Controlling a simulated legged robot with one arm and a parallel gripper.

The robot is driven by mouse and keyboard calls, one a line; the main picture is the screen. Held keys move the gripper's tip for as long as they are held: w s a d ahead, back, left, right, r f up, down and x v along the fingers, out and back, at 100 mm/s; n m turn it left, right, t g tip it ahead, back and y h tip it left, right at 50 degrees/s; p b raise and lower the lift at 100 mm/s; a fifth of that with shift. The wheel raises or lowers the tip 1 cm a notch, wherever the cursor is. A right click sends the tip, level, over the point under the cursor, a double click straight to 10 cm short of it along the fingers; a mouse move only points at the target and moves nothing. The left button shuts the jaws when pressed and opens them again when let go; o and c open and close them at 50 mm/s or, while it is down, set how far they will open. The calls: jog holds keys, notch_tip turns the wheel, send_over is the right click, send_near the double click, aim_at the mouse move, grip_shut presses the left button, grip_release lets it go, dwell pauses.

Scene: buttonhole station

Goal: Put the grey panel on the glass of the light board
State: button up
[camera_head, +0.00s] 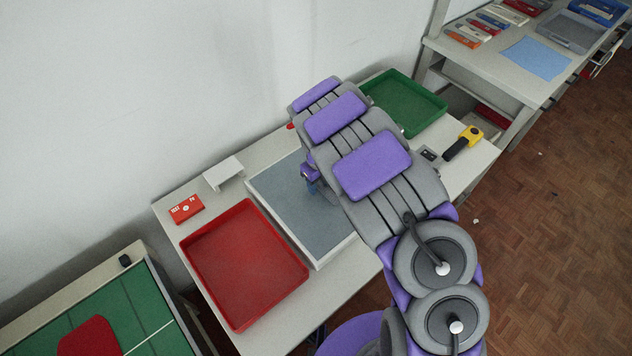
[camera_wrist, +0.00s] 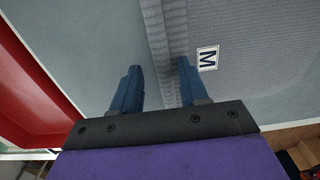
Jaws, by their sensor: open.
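The light board (camera_head: 300,215) lies on the table with its blue-grey glass (camera_wrist: 75,45) up; my arm covers its right part in the head view. In the wrist view the grey panel (camera_wrist: 255,65) has a fine woven look, a white "M" label and a thick raised ribbed edge. It appears to lie on the glass, covering the right side of the view. My gripper (camera_wrist: 158,85) is open, its blue fingers on either side of the ribbed edge, with a gap at the left finger. In the head view the panel is hidden behind my arm.
A red tray (camera_head: 202,245) stands left of the board, and a green tray (camera_head: 425,115) at the far right. A white bracket (camera_head: 223,172), a red box (camera_head: 187,209) and a yellow-black tool (camera_head: 464,141) also lie on the table. The glass left of the panel is bare.

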jog(key=shift+d+r, duration=0.1)
jog(key=shift+d, duration=0.15)
jog(key=shift+a+r, duration=0.15)
jog(key=shift+r, duration=0.4)
notch_tip(320, 180, up, 11)
jog(key=p, duration=0.2)
jog(key=s+d+r+n, duration=1.1)
jog(key=s+d+r, duration=0.2)
jog(key=d+r, duration=0.15)
jog(key=s+d+r+n+g, duration=0.1)
jog(key=s+d+n, duration=0.1)
jog(key=s+n, duration=0.6)
jog(key=s+d+r+n, duration=0.1)
jog(key=s+d+n, duration=0.1)
jog(key=s+n, duration=0.6)
jog(key=s, duration=0.7)
jog(key=shift+s+r+g, duration=0.3)
jog(key=shift+s+g, duration=0.05)
jog(key=shift+g, duration=0.05)
